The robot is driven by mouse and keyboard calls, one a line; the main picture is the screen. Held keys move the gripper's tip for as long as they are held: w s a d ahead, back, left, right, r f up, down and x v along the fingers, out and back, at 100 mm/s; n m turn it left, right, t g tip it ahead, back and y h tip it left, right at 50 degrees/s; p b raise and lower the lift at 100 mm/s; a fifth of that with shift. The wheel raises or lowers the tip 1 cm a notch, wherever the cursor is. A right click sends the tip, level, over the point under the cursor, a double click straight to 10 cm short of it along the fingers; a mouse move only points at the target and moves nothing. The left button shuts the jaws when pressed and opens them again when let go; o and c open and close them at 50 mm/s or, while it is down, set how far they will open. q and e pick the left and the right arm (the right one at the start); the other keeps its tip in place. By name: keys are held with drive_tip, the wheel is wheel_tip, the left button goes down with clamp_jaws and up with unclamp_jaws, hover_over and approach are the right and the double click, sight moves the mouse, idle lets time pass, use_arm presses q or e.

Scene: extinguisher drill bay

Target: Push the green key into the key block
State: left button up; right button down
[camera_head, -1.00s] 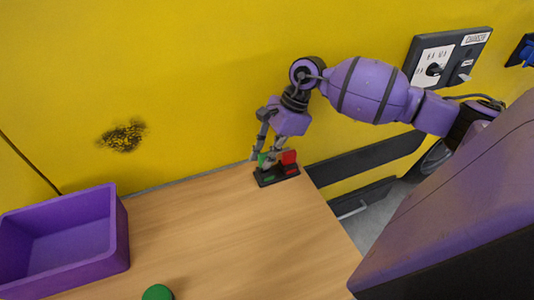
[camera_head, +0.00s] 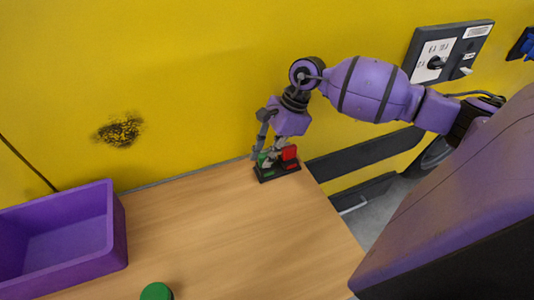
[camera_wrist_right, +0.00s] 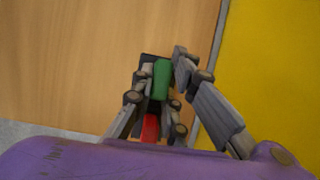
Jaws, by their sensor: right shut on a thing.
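The black key block (camera_head: 278,173) sits on the wooden table near its right end, close to the yellow wall. A red key (camera_head: 289,153) stands at its right side and also shows in the right wrist view (camera_wrist_right: 151,128). My right gripper (camera_head: 264,156) is over the left side of the block, shut on the green key (camera_wrist_right: 162,82). The fingers flank the key in the right wrist view and partly hide it in the head view. I cannot tell how deep the key sits in the block. My left gripper is not in view.
A purple bin (camera_head: 114,238) stands at the table's left. A green round object (camera_head: 156,291) lies at the front edge of the picture. A dark panel with a knob (camera_head: 436,62) is on the wall at upper right. The table's middle is clear.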

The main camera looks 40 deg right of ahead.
drive_tip(key=c, duration=1.7)
unclamp_jaws()
drive_tip(key=shift+o, duration=0.2)
drive_tip(key=v, duration=1.2)
drive_tip(key=shift+d+f, duration=0.1)
